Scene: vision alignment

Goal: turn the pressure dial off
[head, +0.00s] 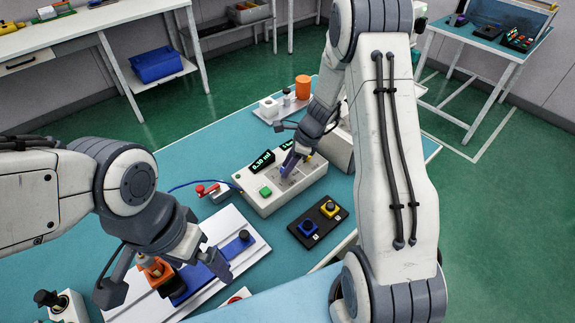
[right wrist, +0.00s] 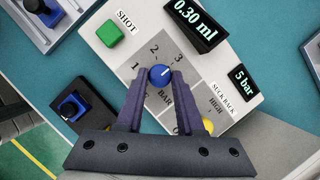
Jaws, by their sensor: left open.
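The pressure dial (right wrist: 160,75) is a round blue knob marked BAR, with numbers around it; its white line points up and slightly right, towards the 3. It sits on a pale dispenser box (head: 262,205) with a green SHOT button (head: 265,191). My right gripper (right wrist: 162,82) has one finger on each side of the dial, very close to it; whether both touch it I cannot tell. In the head view my right gripper (head: 290,163) is over the box and hides the dial. My left gripper (head: 165,277) is open over a blue slide with an orange block (head: 156,270).
Two displays, 0.30 ml (right wrist: 194,22) and 5 bar (right wrist: 242,79), stand on the box. A black plate with blue and yellow switches (head: 318,221) lies in front.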

